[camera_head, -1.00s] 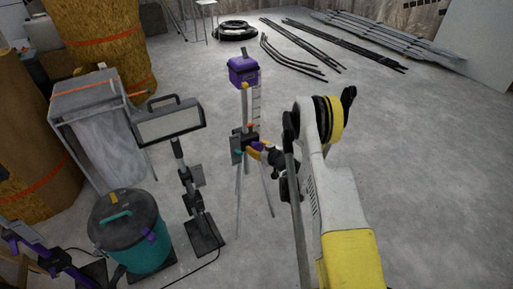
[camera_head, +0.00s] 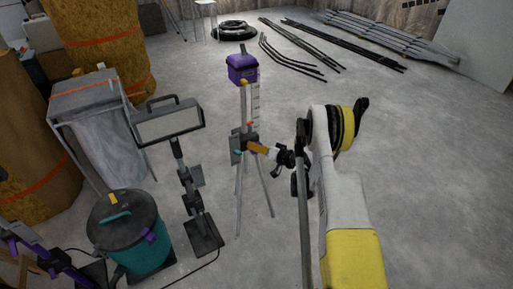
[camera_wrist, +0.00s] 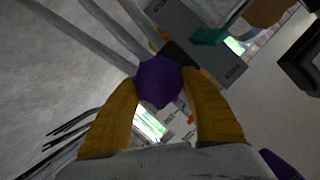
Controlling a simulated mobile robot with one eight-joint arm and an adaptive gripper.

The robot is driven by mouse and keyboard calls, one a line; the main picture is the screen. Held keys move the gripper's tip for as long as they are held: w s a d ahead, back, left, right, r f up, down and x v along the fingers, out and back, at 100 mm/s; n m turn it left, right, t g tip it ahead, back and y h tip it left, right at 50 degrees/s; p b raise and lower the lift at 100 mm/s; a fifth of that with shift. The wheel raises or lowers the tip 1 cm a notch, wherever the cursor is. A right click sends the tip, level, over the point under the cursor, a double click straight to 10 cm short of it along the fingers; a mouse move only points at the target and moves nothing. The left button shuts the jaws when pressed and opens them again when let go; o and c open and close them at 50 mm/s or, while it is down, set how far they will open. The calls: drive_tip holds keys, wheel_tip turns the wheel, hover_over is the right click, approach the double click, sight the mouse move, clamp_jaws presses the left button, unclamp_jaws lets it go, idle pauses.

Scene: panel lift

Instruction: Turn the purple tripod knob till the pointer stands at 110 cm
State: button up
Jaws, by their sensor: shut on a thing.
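The tripod (camera_head: 239,190) stands upright mid-floor in the head view, with a purple box (camera_head: 242,68) on top and a pale scale strip (camera_head: 255,100) along its column. A small orange-red piece (camera_head: 250,125), perhaps the pointer, shows near the strip's lower end; the reading is too small to make out. The purple knob (camera_wrist: 159,82) sits between the yellow finger pads of my gripper (camera_wrist: 163,86) in the wrist view. My gripper (camera_head: 257,148) is shut on it, reaching the tripod's clamp from the right. In the head view the fingers hide the knob.
A lamp on a stand (camera_head: 168,124) and a teal bucket (camera_head: 140,247) stand left of the tripod. Rods and pipes (camera_head: 345,45) lie at the back. The floor at the right is clear.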

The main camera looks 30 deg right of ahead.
drive_tip(key=shift+m+t+y, duration=0.3)
drive_tip(key=shift+m+y, duration=0.3)
drive_tip(key=shift+m, duration=0.6)
drive_tip(key=o, duration=1.2)
drive_tip(key=shift+w, duration=0.1)
wheel_tip(320, 180, up, 10)
